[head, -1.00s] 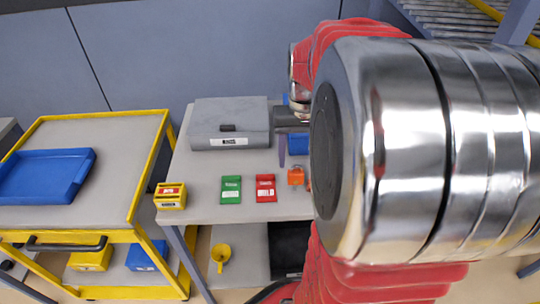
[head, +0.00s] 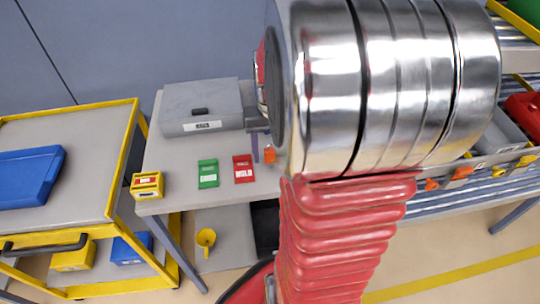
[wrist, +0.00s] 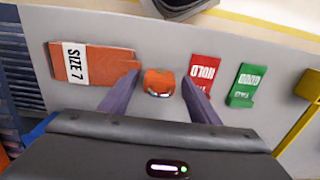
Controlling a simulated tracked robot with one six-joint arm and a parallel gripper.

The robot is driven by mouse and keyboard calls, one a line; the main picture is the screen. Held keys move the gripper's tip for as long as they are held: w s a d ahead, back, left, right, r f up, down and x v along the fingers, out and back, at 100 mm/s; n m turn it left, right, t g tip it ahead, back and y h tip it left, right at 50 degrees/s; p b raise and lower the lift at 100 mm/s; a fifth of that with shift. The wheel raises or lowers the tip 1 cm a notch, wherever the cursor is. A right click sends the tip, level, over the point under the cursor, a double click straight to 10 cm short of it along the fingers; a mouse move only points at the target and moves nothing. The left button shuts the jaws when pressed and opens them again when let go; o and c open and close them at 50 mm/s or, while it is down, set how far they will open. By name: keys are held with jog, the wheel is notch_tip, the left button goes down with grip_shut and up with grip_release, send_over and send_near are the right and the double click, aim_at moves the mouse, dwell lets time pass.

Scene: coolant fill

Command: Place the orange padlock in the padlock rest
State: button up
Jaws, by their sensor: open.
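The orange padlock (wrist: 158,82) lies on the grey table top. In the wrist view it appears between the two fingers of my open gripper (wrist: 159,79), with a gap on each side. I cannot tell how far above the table the fingertips are. In the head view the padlock (head: 269,155) shows just left of my arm, by one finger. My arm hides much of the gripper there. I cannot pick out the padlock rest with certainty.
A red tag (head: 243,169) and a green tag (head: 208,174) lie near the padlock. An orange SIZE 7 box (wrist: 95,64) lies on its other side. A yellow box (head: 147,186) sits at the table's left corner, and a grey case (head: 200,108) at the back.

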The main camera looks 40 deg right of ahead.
jog(key=shift+c, duration=0.3)
jog(key=c, duration=1.2)
notch_tip(320, 180, up, 10)
jog(key=shift+f, duration=0.1)
dwell(0.4)
dwell(0.4)
